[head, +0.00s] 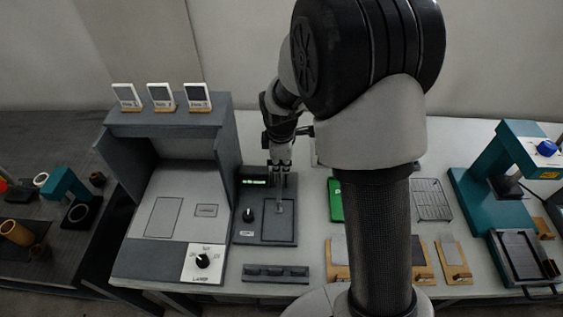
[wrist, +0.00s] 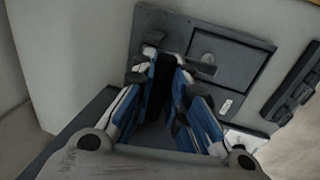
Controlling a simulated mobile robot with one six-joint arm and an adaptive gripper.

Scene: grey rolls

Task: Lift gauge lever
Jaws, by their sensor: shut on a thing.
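The gauge (head: 240,237) is a dark grey box with a green-lit display (head: 254,182), a black knob (head: 248,215) and a square inset plate. My gripper (head: 280,203) points down over the right part of the gauge. In the wrist view my gripper (wrist: 164,60) has its blue-sided fingers around a dark upright piece, seemingly the gauge lever, and is shut on it. The fingers hide most of the lever, and its height is hard to tell. The gauge panel (wrist: 256,62) lies just beyond the fingertips in the wrist view.
A grey lamp booth (head: 150,262) with a dial (head: 203,262) and small framed cards on top stands left of the gauge. A slotted dark rack (head: 275,274) lies in front. A green board (head: 335,200), wire rack (head: 432,199) and teal press (head: 480,200) are to the right.

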